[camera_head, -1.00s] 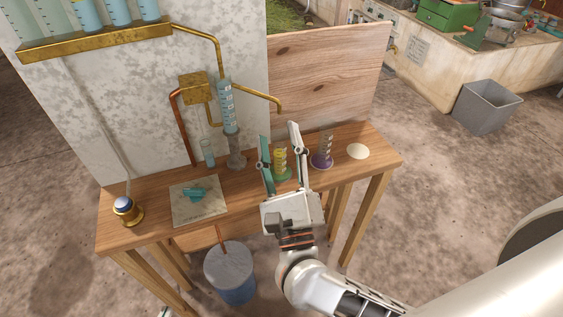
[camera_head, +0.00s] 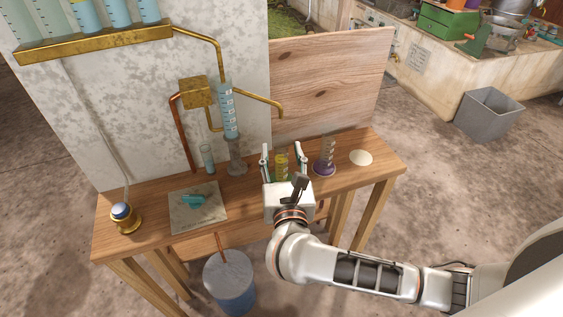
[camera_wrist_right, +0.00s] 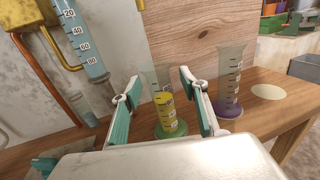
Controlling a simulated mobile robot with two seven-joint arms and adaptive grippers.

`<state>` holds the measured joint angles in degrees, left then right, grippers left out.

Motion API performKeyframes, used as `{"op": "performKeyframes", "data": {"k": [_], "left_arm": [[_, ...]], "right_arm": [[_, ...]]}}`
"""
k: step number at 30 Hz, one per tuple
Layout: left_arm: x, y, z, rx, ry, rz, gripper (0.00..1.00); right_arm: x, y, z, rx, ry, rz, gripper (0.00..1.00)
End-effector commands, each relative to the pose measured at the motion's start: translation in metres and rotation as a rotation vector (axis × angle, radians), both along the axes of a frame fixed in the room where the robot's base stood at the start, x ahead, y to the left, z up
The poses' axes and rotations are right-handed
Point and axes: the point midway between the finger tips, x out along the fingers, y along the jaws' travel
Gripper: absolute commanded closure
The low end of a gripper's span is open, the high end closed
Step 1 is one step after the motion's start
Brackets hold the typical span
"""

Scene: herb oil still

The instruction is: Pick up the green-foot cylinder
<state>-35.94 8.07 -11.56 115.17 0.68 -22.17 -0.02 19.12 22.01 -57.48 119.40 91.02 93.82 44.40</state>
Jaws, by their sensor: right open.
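The green-foot cylinder (camera_head: 281,166) stands upright on the wooden table, holding yellow liquid. In the right wrist view the cylinder (camera_wrist_right: 165,114) shows a clear glass body and a round green foot. My right gripper (camera_head: 284,150) is open, with one finger on each side of the cylinder. In the wrist view the right gripper's fingers (camera_wrist_right: 156,88) stand apart, with visible space between them and the glass. In the head view my gripper's body hides the green foot. My left gripper is not in view.
A purple-foot cylinder (camera_head: 325,158) stands close to the right of my gripper, with a pale disc (camera_head: 360,158) beyond it. A wooden backboard (camera_head: 330,85) rises behind.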

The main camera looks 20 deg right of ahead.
Motion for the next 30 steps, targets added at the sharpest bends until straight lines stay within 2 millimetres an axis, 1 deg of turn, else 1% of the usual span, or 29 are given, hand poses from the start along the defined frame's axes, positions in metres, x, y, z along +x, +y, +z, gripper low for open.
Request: {"op": "performKeyframes", "data": {"k": [1,4,11,12,14,15,17,30], "left_arm": [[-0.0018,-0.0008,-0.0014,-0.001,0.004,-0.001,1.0],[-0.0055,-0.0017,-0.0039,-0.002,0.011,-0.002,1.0],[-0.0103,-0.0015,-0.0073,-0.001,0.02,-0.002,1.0],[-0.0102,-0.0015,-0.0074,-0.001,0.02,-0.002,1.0],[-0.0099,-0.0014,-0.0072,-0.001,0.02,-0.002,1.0],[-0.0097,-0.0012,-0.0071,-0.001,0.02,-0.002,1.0],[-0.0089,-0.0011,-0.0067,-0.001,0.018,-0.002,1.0],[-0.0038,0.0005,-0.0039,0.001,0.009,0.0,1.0]], "right_arm": [[0.0063,-0.001,-0.0005,-0.003,0.0,0.0,0.56],[0.0132,-0.0024,-0.0015,-0.001,0.001,0.001,0.56],[0.015,-0.003,-0.002,-0.001,0.002,0.001,0.56],[0.0149,-0.0029,-0.002,-0.001,0.002,0.001,0.59],[0.0149,-0.0029,-0.002,-0.001,0.002,0.001,0.74],[0.0148,-0.0028,-0.002,-0.001,0.002,0.001,0.85],[0.0148,-0.0029,-0.002,-0.001,0.002,0.001,1.0],[0.0147,-0.0027,0.0002,0.0,0.001,0.001,1.0]]}}
